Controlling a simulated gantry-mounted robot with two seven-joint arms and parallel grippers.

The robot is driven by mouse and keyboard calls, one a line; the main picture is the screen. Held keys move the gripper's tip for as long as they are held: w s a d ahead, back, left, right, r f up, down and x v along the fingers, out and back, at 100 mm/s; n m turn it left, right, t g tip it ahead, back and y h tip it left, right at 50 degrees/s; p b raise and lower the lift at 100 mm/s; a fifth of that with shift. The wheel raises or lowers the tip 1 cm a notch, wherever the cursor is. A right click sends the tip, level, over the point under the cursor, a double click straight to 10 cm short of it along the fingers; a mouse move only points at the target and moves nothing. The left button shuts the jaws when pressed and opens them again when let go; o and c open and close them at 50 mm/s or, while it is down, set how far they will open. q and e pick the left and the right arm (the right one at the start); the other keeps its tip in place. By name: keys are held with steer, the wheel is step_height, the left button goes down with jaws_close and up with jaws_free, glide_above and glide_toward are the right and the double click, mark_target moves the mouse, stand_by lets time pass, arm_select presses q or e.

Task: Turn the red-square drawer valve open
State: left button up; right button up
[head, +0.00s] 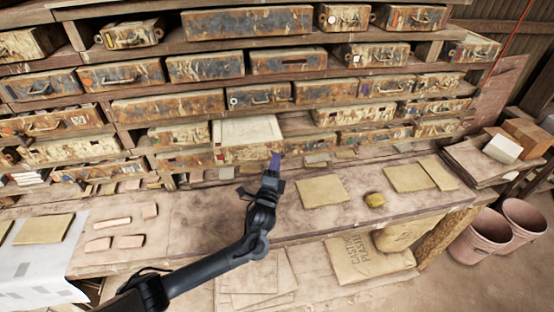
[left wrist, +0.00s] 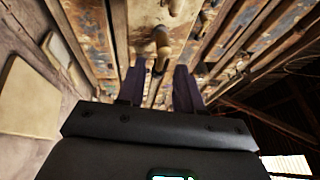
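A rusty drawer (head: 238,153) with a small reddish mark at its front's left end stands pulled out of the rack, showing its pale inside. I cannot make out a valve on it in the head view. My left gripper (head: 276,160) is in front of this drawer's right part and hides some of it. In the left wrist view my left gripper (left wrist: 158,88) has its two purple fingers apart. A tan, rounded knob-like part (left wrist: 162,42) shows ahead, between the fingers in the picture. I cannot tell whether they touch it. My right gripper is not in view.
The rack holds several rows of rusty drawers (head: 206,68). The workbench (head: 240,208) below carries flat tan slabs (head: 322,191), a yellowish lump (head: 375,200) and small tile pieces (head: 112,223). Buckets (head: 478,237) stand at the right. The bench's middle front is mostly clear.

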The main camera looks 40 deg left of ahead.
arm_select(q)
steer(key=shift+x, duration=1.15)
jaws_close()
